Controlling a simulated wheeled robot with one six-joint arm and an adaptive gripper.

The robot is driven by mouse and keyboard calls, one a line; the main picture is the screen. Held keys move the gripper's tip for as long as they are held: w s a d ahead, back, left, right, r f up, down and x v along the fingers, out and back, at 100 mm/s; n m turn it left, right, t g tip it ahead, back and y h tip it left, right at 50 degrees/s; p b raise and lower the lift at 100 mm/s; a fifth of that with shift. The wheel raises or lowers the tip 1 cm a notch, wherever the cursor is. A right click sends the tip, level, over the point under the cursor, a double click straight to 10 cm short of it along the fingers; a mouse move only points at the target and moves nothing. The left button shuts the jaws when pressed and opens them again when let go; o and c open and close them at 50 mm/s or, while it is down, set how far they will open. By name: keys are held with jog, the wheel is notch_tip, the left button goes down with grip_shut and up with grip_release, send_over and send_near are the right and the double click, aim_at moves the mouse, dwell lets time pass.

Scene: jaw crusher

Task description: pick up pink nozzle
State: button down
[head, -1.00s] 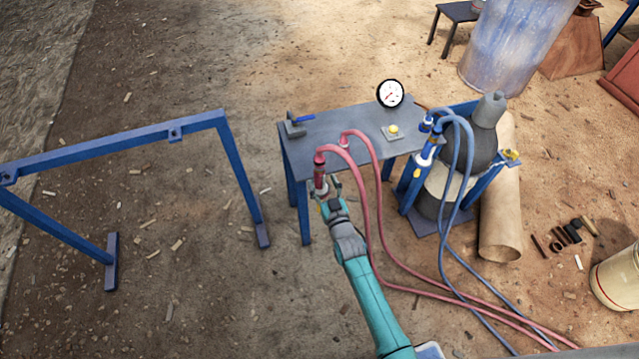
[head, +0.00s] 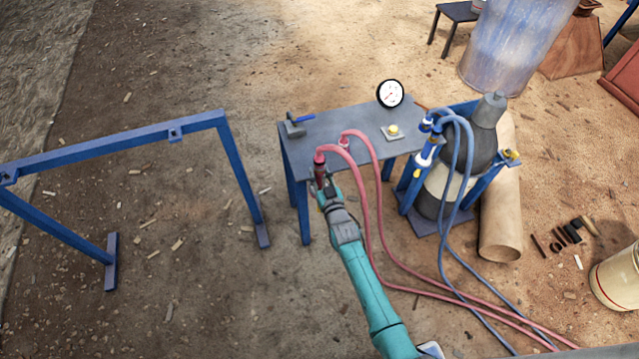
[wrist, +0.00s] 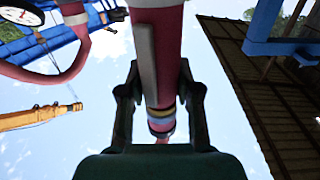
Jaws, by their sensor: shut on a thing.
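The pink nozzle (head: 320,172) hangs at the front left edge of the grey table (head: 325,134), with a pink hose (head: 362,200) looping from its top. My gripper (head: 324,193) is at the nozzle from the front, shut on it. In the wrist view my gripper (wrist: 160,95) has one finger on each side of the pink nozzle (wrist: 160,55). A grey lever runs along the nozzle, and yellow and blue bands show near its lower end. The head view hides part of the nozzle's lower end behind my gripper.
A second pink hose end (head: 343,141) is on the table. A pressure gauge (head: 390,93), a yellow button (head: 393,130) and a blue-handled valve (head: 295,124) are there too. Blue hoses (head: 450,160) hang at the right. A blue frame (head: 115,145) stands left, with open ground between.

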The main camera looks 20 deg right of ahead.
jog(key=shift+r, duration=0.15)
notch_tip(320, 180, up, 18)
jog(key=shift+f, duration=0.1)
dwell(0.8)
dwell(2.4)
notch_tip(320, 180, up, 3)
jog(key=shift+f, duration=0.15)
dwell(0.4)
jog(key=shift+f, duration=10.1)
